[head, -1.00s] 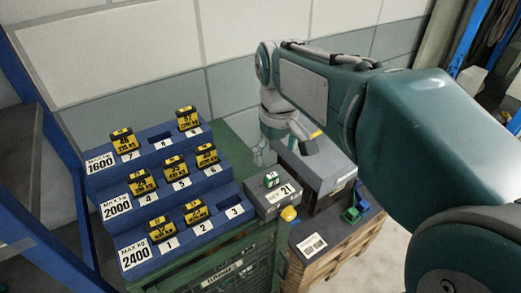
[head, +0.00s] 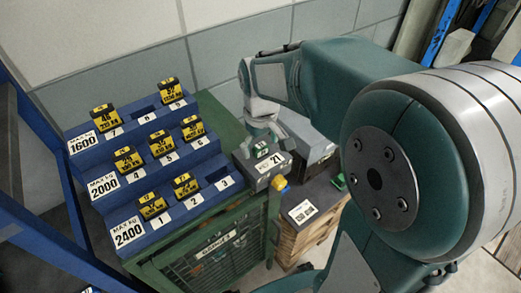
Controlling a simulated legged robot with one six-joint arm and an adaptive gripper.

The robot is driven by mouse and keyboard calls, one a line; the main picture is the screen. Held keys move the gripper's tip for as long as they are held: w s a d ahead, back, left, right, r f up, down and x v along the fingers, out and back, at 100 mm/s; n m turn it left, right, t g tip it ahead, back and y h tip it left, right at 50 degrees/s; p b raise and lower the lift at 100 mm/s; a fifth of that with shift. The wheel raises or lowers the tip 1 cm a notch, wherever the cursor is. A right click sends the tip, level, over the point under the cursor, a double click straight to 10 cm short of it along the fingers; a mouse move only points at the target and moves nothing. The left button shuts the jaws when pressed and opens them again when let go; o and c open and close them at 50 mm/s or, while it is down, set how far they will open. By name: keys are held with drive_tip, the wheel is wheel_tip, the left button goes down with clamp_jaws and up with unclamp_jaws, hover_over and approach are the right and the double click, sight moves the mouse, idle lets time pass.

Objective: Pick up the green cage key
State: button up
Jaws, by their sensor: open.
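Nothing shows held in the gripper.
A blue stepped rack (head: 160,228) to the left holds several yellow-and-black tags. A yellow knob (head: 279,183) juts from the box. A grey case (head: 308,140) stands behind right, above a wooden pallet (head: 290,240).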

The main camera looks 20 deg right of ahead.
drive_tip(key=shift+f, duration=0.2)
drive_tip(key=c, duration=1.3)
